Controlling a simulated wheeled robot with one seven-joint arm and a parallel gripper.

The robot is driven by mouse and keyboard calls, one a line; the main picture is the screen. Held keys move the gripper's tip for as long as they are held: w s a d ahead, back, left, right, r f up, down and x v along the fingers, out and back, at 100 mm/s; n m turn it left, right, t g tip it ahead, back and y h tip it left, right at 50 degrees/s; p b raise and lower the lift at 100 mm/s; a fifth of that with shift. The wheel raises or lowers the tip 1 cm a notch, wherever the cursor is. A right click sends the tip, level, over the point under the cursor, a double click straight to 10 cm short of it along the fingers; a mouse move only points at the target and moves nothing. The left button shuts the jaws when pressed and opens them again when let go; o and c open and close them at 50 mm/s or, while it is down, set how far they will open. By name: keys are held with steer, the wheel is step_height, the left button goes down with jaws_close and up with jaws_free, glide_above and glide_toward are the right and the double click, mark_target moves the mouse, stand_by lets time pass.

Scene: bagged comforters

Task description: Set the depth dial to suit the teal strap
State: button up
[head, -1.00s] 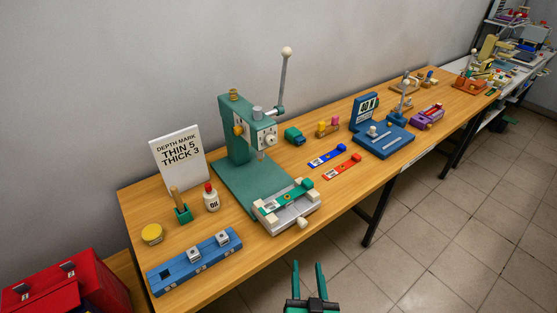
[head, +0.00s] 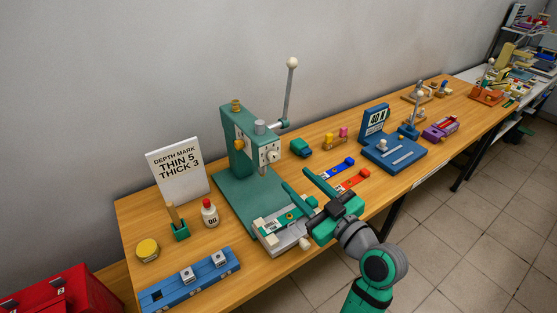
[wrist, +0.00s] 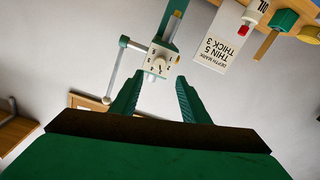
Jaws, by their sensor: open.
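The green press (head: 240,150) stands on the wooden bench with its lever raised. The depth dial (head: 271,156) is a pale round knob on the press head's white face; in the wrist view the dial (wrist: 159,66) shows upside down beyond the fingers, its marks too small to read. The teal strap (head: 291,216) lies in the pale clamp (head: 285,239) at the press base, partly hidden by my arm. My gripper (head: 296,179) is open and empty above the clamp, apart from the dial; it also shows in the wrist view (wrist: 157,85). A white sign (head: 178,167) reads "DEPTH MARK THIN 5 THICK 3".
A blue block (head: 190,279) lies in front. Blue (head: 337,168) and red (head: 354,180) straps and a blue gauge (head: 394,152) are to the right.

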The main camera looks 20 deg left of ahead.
mark_target(275, 159)
steer(key=x, duration=0.9)
steer(key=shift+w+d, duration=0.1)
steer(key=shift+w+a, duration=0.3)
steer(key=shift+a, duration=0.3)
steer(key=c, duration=1.1)
